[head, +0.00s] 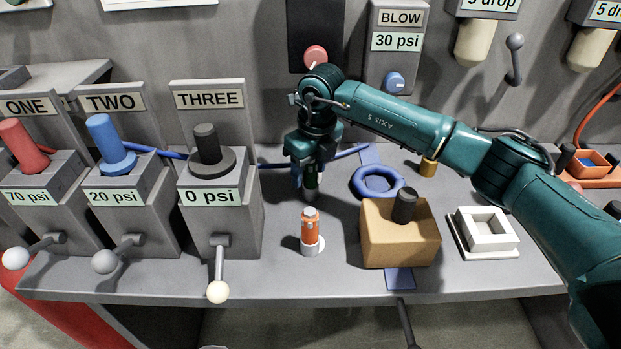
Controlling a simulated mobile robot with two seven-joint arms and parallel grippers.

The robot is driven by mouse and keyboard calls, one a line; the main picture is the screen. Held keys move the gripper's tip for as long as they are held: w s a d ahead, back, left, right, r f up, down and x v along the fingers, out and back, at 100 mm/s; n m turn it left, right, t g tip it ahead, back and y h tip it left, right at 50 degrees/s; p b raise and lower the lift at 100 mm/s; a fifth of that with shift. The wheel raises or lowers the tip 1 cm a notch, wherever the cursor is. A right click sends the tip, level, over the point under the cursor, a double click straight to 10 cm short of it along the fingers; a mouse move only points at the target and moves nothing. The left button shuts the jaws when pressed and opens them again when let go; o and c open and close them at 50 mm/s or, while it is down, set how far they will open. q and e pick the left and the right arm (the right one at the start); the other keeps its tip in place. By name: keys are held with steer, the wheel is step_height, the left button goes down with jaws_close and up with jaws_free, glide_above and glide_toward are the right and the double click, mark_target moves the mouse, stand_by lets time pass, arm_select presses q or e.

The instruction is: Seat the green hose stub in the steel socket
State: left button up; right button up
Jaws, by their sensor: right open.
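My right gripper (305,182) hangs down over the grey bench, open, above and slightly behind a small orange cylinder. I cannot make out a hose stub that is clearly green; a dark green piece shows at the gripper, but I cannot tell whether it is a finger or a separate thing. A steel socket is not clearly identifiable either. The orange cylinder (311,232) stands upright in a white ring-shaped base, with a small grey top, apart from the gripper. My left gripper is not in view.
Stations ONE, TWO and THREE hold a red stub (20,146), a blue stub (105,138) and a dark grey stub (207,144). A cardboard box (400,245) with a black cylinder, a blue ring (358,184) and a white square frame (487,247) stand right. Bare bench lies around the orange cylinder.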

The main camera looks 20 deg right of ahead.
steer(key=c, duration=1.1)
